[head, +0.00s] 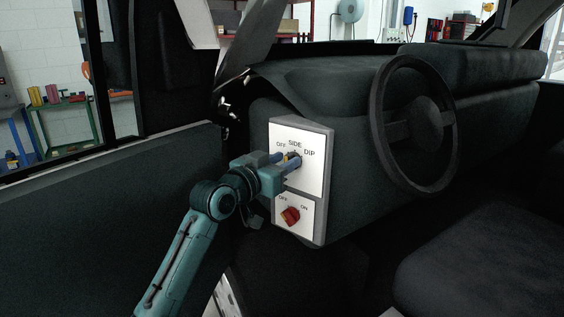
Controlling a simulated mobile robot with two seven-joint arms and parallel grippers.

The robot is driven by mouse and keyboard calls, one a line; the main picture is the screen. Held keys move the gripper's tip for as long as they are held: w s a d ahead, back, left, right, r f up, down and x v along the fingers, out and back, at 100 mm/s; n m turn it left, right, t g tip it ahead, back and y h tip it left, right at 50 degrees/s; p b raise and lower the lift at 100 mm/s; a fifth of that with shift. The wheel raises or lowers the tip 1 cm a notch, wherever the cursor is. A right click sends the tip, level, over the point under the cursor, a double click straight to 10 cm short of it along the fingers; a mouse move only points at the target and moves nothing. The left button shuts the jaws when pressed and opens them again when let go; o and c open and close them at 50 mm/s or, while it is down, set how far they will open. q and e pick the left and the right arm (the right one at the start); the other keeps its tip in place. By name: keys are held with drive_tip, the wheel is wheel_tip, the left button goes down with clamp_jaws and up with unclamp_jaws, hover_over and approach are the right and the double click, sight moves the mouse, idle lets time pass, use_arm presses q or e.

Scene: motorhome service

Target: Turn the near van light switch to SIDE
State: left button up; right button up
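The van light switch is a small knob (292,155) on a white panel (312,180) with a grey edge, under the labels OFF, SIDE and DIP. My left gripper (290,160) is at this knob, its two blue fingers apart, with the knob between or just beyond their tips. The fingers hide most of the knob, so I cannot tell which label it points to or whether the fingers press on it. My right gripper is out of view.
A red knob (290,215) marked OFF and ON sits lower on the same panel. The steering wheel (413,123) is to the right, below the dark dashboard top. A dark seat (480,255) is at lower right. The door (100,215) is at left.

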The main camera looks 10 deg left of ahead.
use_arm(q)
drive_tip(key=b+v, duration=0.2)
drive_tip(key=v, duration=1.1)
drive_tip(key=shift+s, duration=0.1)
drive_tip(key=s+d+f+n+g+y+p, duration=0.1)
drive_tip(key=s+f+y, duration=0.15)
drive_tip(key=f, duration=0.85)
drive_tip(key=s+d+f+n+g+y+p, duration=0.15)
drive_tip(key=s+f, duration=0.25)
drive_tip(key=f, duration=0.7)
drive_tip(key=s+d+f+g, duration=0.2)
drive_tip(key=s+f+g, duration=0.1)
drive_tip(key=s+f, duration=1.2)
drive_tip(key=shift+s, duration=0.7)
